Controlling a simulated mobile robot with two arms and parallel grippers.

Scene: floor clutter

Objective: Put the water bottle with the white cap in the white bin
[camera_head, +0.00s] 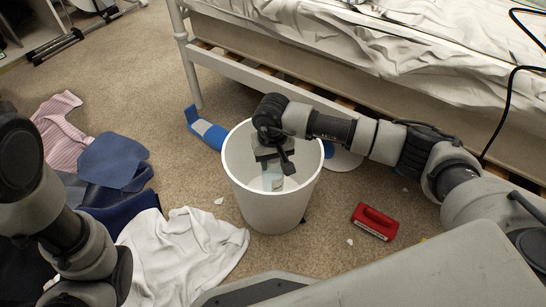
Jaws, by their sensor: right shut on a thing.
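The white bin (271,208) stands upright on the carpet in the middle of the view. My right gripper (275,168) points down into the bin's mouth, inside the rim. It is shut on a pale, see-through thing with a whitish end, which looks like the water bottle (271,181). The gripper and wrist hide much of the bottle, and I cannot tell whether it touches the bin's floor or wall. My left arm comes in at the left edge, and its gripper is out of view.
A bed (330,60) with white sheets stands behind the bin. A blue object (207,131) lies left of it, a red object (375,221) right. A white cloth (185,245), a blue cloth (113,160) and a pink striped cloth (60,130) lie at left.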

